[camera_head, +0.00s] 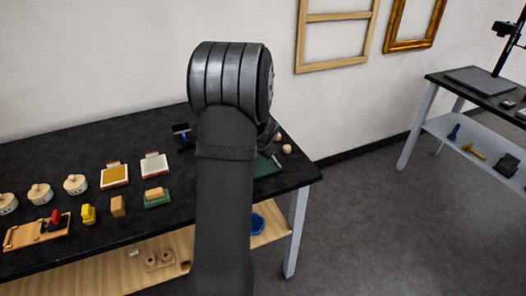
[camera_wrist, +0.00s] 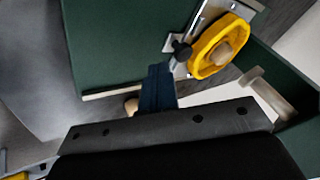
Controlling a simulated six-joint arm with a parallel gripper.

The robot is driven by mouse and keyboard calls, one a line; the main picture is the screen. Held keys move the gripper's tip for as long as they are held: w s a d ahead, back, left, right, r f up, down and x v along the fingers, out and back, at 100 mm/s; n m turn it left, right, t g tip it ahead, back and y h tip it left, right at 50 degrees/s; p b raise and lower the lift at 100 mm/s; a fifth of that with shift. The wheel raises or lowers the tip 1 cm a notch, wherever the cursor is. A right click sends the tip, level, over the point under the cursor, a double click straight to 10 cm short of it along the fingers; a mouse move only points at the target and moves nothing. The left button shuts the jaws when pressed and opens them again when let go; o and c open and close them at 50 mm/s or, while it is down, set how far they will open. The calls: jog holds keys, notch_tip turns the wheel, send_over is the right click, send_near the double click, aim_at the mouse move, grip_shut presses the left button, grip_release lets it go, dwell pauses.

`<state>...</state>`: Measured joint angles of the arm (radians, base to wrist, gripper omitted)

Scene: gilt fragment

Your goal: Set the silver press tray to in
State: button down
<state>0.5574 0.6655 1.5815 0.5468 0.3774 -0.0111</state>
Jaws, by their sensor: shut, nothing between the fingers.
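In the wrist view my gripper (camera_wrist: 159,75) shows as a narrow dark blue finger shape above a black bar. It is shut and empty. Its tip is close to a black knob (camera_wrist: 181,50) and a silver metal plate (camera_wrist: 207,22); I cannot tell whether it touches them. A yellow ring with a wooden knob (camera_wrist: 222,54) is mounted beside the plate. Dark green surfaces (camera_wrist: 120,40) lie around them. I cannot tell which metal part is the silver press tray or its position. In the head view my arm hides the gripper and much of the area behind it.
The black table (camera_head: 60,155) holds several pots (camera_head: 75,184), two framed pads (camera_head: 115,175), a yellow item (camera_head: 88,214) and a wooden block on a green base (camera_head: 157,198). A green item (camera_head: 266,165) shows beside my arm. Another table (camera_head: 470,92) stands right, across open floor.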

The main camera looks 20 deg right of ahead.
jog(key=shift+w+a+f, duration=0.15)
jog(key=shift+w+a, duration=0.1)
jog(key=shift+w, duration=0.35)
jog(key=shift+w, duration=1.3)
jog(key=s, duration=0.1)
jog(key=s+d+r, duration=0.1)
jog(key=s, duration=0.2)
jog(key=shift+s+d+r, duration=0.15)
jog(key=shift+d+r, duration=0.2)
jog(key=shift+d, duration=0.05)
jog(key=v, duration=0.9)
jog(key=shift+a+f, duration=0.1)
jog(key=shift+f, duration=0.05)
